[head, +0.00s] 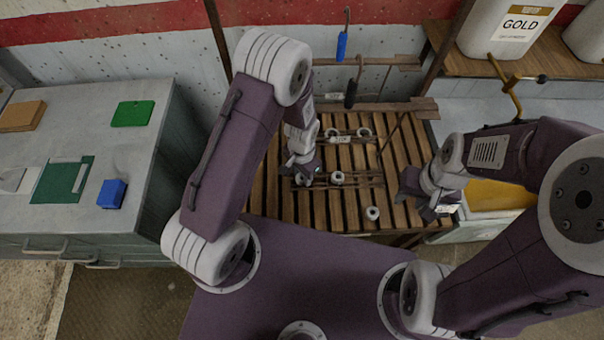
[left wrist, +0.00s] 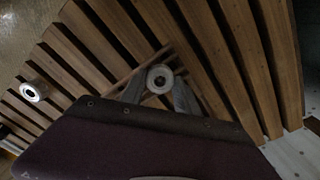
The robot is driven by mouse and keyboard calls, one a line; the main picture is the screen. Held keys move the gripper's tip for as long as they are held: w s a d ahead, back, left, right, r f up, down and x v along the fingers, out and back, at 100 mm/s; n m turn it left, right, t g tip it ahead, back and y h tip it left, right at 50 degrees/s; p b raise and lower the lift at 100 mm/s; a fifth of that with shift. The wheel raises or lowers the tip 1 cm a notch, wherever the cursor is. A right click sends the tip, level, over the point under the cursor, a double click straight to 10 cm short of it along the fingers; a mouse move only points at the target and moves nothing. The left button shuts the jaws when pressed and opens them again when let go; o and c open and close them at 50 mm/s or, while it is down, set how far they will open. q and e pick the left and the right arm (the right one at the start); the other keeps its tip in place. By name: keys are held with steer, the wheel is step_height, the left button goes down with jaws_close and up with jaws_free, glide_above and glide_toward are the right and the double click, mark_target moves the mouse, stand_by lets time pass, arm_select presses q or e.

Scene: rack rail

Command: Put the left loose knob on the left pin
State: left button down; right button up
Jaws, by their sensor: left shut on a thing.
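My left gripper (head: 306,178) is over the left part of the slatted rack. In the left wrist view its fingertips (left wrist: 159,88) are shut on a pale round knob (left wrist: 160,78) with a dark centre hole, close to a thin rail. Another white knob (head: 337,178) is on the front rail just right of this gripper. A loose white knob (head: 373,213) lies on the slats nearer the front. The left pin cannot be made out. My right gripper (head: 428,210) hangs at the rack's right edge, apart from the knobs; its jaw opening is unclear.
The wooden slatted rack (head: 350,215) has thin rails across it. Two white rings (head: 364,132) are by the labelled rear rail. A grey cabinet (head: 90,200) stands left, with a blue block (head: 112,193) on it. A yellow tray (head: 495,195) is at right. Tools hang behind.

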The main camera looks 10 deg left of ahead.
arm_select(q)
steer(key=c, duration=0.8)
jaws_free()
steer(key=shift+c, duration=0.2)
step_height(320, 180, up, 9)
